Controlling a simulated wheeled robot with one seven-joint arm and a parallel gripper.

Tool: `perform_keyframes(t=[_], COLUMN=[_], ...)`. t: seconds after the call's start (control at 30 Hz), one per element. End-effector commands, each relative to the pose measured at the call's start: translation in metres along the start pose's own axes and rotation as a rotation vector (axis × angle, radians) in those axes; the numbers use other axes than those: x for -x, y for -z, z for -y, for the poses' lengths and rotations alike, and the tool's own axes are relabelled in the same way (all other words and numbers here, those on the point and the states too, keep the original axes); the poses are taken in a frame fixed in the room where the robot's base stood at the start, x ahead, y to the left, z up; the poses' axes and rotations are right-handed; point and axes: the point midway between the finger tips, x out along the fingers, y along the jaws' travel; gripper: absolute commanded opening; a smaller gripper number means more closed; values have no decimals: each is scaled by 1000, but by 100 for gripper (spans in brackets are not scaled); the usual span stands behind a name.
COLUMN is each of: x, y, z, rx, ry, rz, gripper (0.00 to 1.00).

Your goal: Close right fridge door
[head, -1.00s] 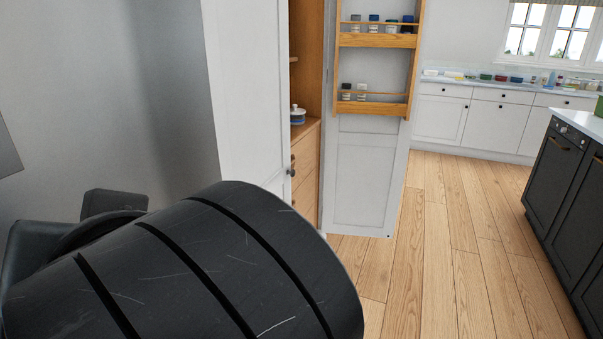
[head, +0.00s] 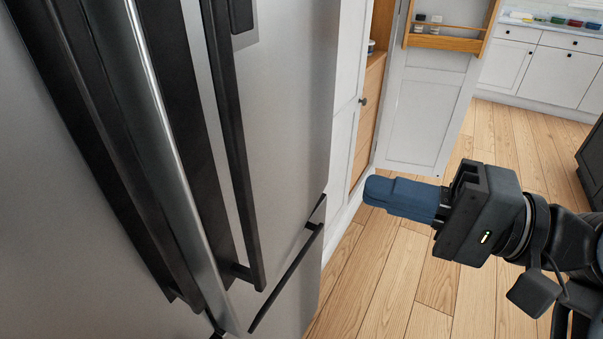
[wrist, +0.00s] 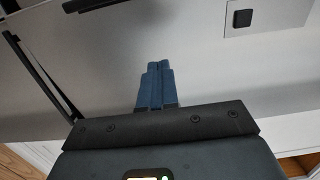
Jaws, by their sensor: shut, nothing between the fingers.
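The right fridge door (head: 285,110) is brushed steel, in the middle left of the head view. It has a long black vertical handle (head: 232,150). Left of it are dark strips and a bright steel edge (head: 160,130); I cannot tell from this angle how far the door stands open. My gripper (head: 368,190) has blue fingers held shut and empty. It points left, right of the fridge front and apart from the handle in the picture. In the wrist view, the shut fingers (wrist: 154,68) show against a grey steel surface (wrist: 195,65).
A lower fridge drawer with a black bar handle (head: 285,275) is below the door. A white pantry door (head: 425,115) with an orange wood shelf stands open behind. Wooden floor (head: 385,285) is clear below my gripper. White cabinets (head: 540,65) line the back.

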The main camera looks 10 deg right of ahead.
Motion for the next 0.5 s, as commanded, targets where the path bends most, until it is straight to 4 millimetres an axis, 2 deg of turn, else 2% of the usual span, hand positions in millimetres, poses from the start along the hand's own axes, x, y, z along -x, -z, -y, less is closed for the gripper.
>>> perform_keyframes(t=[0.5], x=[-96], y=[-2], z=[2], rx=[3], ry=[-2], rz=[6], gripper=[0])
